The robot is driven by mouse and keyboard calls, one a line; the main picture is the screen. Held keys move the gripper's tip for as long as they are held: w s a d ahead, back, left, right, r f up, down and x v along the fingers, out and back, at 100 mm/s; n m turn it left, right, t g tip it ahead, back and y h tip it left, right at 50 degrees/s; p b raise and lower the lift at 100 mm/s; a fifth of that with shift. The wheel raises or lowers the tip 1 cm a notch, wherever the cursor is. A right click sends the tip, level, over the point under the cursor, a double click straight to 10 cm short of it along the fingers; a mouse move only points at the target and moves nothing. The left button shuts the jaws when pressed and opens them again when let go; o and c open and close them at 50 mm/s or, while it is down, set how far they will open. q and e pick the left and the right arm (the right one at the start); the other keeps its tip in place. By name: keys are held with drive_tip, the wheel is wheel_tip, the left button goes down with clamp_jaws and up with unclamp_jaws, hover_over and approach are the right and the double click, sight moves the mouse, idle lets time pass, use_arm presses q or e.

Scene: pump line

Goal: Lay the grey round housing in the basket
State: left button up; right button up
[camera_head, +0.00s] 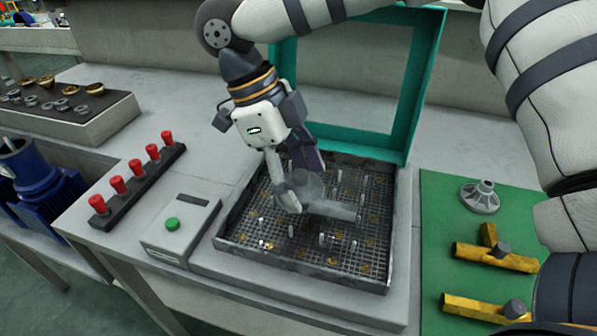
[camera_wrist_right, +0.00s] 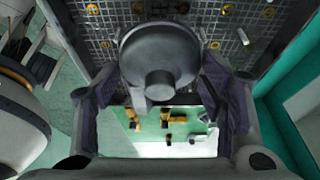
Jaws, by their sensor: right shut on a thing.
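The grey round housing (camera_head: 310,184) is in my right gripper (camera_head: 297,188), above the wire-mesh basket (camera_head: 305,270). It has a wide round body and a narrower cylindrical stub pointing right in the head view. In the right wrist view the housing (camera_wrist_right: 160,60) sits between the two fingers of the gripper (camera_wrist_right: 158,100), its round end facing the camera. I cannot tell whether its underside touches the basket's pins. The basket is a shallow dark tray with a mesh floor and several upright pins. My left gripper is not in view.
A teal frame (camera_head: 415,90) stands behind the basket. Right of it, a green mat (camera_head: 440,235) holds a grey flanged part (camera_head: 480,197) and yellow fittings (camera_head: 495,257). Left are a box with a green button (camera_head: 172,224) and a rack of red-topped pins (camera_head: 135,167).

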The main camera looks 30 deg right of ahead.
sight(300, 215)
drive_tip(key=shift+f, duration=0.1)
drive_tip(key=shift+f, duration=1.5)
drive_tip(key=shift+s+f, duration=0.1)
drive_tip(key=shift+f, duration=0.45)
drive_tip(key=shift+s+f, duration=0.1)
drive_tip(key=shift+f, duration=0.15)
drive_tip(key=shift+c, duration=1.4)
drive_tip(key=o, duration=1.8)
drive_tip(key=shift+f, duration=0.1)
drive_tip(key=shift+c, duration=0.2)
drive_tip(key=shift+o, duration=0.4)
drive_tip(key=shift+w, duration=0.2)
drive_tip(key=shift+r, duration=0.3)
